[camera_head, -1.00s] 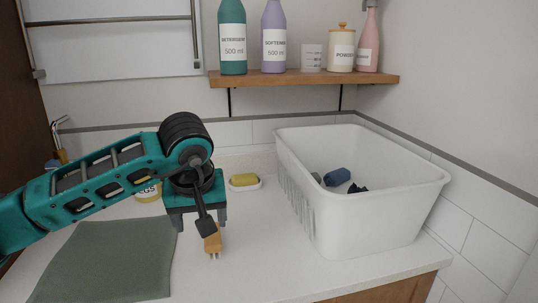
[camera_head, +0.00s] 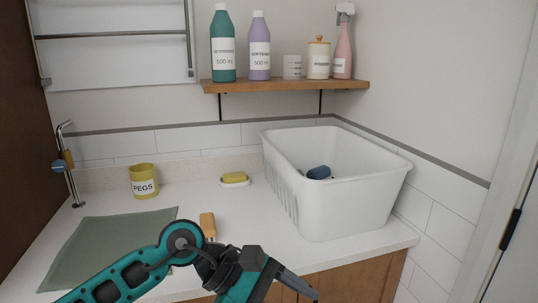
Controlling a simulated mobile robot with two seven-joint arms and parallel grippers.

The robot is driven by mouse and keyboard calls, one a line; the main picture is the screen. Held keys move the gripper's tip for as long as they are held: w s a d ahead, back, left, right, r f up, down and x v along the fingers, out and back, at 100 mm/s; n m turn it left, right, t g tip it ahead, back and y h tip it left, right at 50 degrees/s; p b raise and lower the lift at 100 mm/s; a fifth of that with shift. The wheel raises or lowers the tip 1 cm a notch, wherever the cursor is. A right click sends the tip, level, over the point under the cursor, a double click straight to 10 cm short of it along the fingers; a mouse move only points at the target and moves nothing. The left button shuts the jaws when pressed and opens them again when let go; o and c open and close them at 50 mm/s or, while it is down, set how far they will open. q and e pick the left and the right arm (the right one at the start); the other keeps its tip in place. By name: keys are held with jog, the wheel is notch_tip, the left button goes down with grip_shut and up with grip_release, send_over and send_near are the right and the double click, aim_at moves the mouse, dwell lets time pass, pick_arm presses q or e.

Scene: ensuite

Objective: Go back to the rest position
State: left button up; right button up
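My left gripper (camera_head: 300,287) is at the bottom of the head view, in front of the counter's front edge and pointing to the right. It is seen from the side, so I cannot tell how far apart its fingers are. No object shows in it. My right gripper is not in view. A small wooden brush or peg-like item (camera_head: 208,224) lies on the counter behind my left arm, apart from the gripper.
A white basket (camera_head: 345,206) with dark cloth items (camera_head: 319,172) stands on the counter (camera_head: 245,207) at right. A yellow PEGS cup (camera_head: 144,181), yellow soap (camera_head: 234,178), green mat (camera_head: 105,243) and tap (camera_head: 70,170) are at left. A shelf (camera_head: 285,87) holds several bottles.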

pick_arm(q)
notch_tip(320, 180, up, 5)
jog(key=d+n+t+h, duration=0.1)
jog(key=n+t+h, duration=0.7)
jog(key=n, duration=0.9)
jog(key=w+a+f+n+t+y, duration=0.1)
jog(key=w+a+f+n+t, duration=0.2)
jog(key=n, duration=0.4)
jog(key=a+n+t, duration=0.2)
jog(key=n+t, duration=0.2)
jog(key=n, duration=0.4)
jog(key=s+a+f+n+y, duration=0.3)
jog(key=a+f+n+y, duration=0.4)
jog(key=f+n, duration=0.4)
jog(key=s+a+f+n+y, duration=0.2)
jog(key=a+f+n+y, duration=0.5)
jog(key=f+n, duration=0.4)
jog(key=shift+s+a+n+t, duration=0.2)
jog(key=shift+s+n+t, duration=0.15)
jog(key=shift+n, duration=0.75)
jog(key=s+a+f+n+g, duration=0.1)
jog(key=s+f, duration=0.1)
jog(key=s+f+n+g+y, duration=0.1)
jog(key=s, duration=0.1)
jog(key=s+a+f+n+g, duration=0.1)
jog(key=s+f+n, duration=0.1)
jog(key=shift+a+f+y, duration=0.3)
jog(key=shift+f+y, duration=0.05)
jog(key=shift+y, duration=0.05)
jog(key=shift+c, duration=0.2)
